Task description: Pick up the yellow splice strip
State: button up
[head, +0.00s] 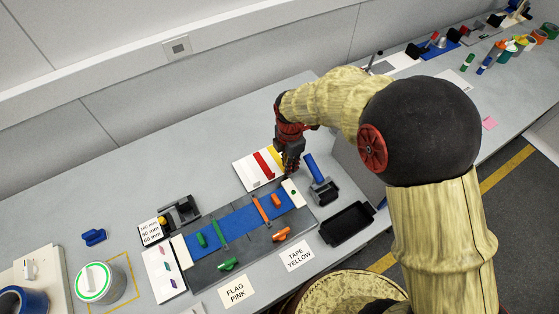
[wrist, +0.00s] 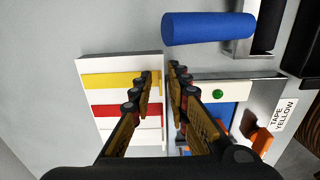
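The yellow splice strip (wrist: 108,81) lies on a white board (wrist: 88,66), beside a red strip (wrist: 103,110). In the head view the yellow strip (head: 275,154) is partly covered by my gripper (head: 290,168), which is at the right end of the board (head: 247,178). In the wrist view my gripper (wrist: 164,76) is open, with a narrow gap between its fingertips. The left finger overlaps the right end of the yellow strip; the right finger is past the board's edge. I cannot tell the height of the fingertips above the strip.
A blue roller (head: 315,167) lies close to the right of my gripper. The splicing block with blue tape (head: 240,225) is in front of it. A black tray (head: 346,223) is at the front right. Cards reading TAPE YELLOW (head: 297,255) and FLAG PINK (head: 236,290) lie in front.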

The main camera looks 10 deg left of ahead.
grip_shut()
jog(key=shift+r, duration=0.1)
